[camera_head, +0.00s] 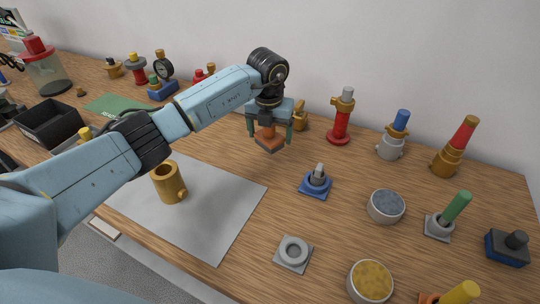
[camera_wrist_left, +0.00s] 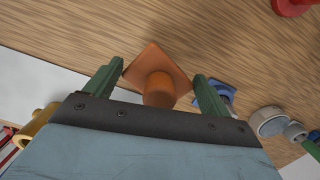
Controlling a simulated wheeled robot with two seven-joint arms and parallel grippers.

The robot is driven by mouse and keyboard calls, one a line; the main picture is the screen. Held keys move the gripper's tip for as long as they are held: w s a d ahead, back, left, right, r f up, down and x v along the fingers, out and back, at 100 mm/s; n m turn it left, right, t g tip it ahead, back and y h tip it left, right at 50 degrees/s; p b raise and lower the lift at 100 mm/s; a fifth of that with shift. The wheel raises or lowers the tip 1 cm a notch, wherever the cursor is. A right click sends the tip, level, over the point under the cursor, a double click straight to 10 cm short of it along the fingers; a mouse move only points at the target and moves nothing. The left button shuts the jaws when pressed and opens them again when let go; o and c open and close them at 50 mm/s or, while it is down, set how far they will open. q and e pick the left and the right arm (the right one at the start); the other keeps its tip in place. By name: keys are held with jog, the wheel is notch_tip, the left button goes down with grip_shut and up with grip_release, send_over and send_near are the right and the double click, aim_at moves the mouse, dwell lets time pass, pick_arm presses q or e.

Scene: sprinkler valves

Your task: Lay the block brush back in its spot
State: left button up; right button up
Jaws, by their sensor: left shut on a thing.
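The block brush (camera_head: 270,143), an orange square block with a round stub on top and a greyish underside, hangs from my left gripper (camera_head: 270,128) above the wooden table. My left gripper is shut on it, the green fingers on either side of the stub. The orange block also shows between the fingers in the left wrist view (camera_wrist_left: 157,72). It looks clear of the table in the head view. I cannot tell which bare patch is its spot. My right gripper is not in view.
A blue-based fitting (camera_head: 315,184) stands just right of the brush, with a red valve (camera_head: 340,120) behind. A grey mat (camera_head: 225,215) holds a brass cup (camera_head: 167,183). Round dishes (camera_head: 386,207) and handled blocks (camera_head: 508,248) crowd the right. Bare wood (camera_head: 270,190) lies below the brush.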

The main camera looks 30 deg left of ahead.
pick_arm(q)
jog(key=shift+f, duration=3.05)
jog(key=shift+f+b, duration=0.15)
jog(key=shift+b, duration=0.15)
jog(key=o, duration=0.9)
jog(key=shift+r, duration=0.25)
jog(key=r, duration=0.4)
jog(key=s+r+p, duration=0.1)
jog(key=r, duration=0.6)
jog(key=shift+s+d+r, duration=0.25)
jog(key=shift+r, duration=0.1)
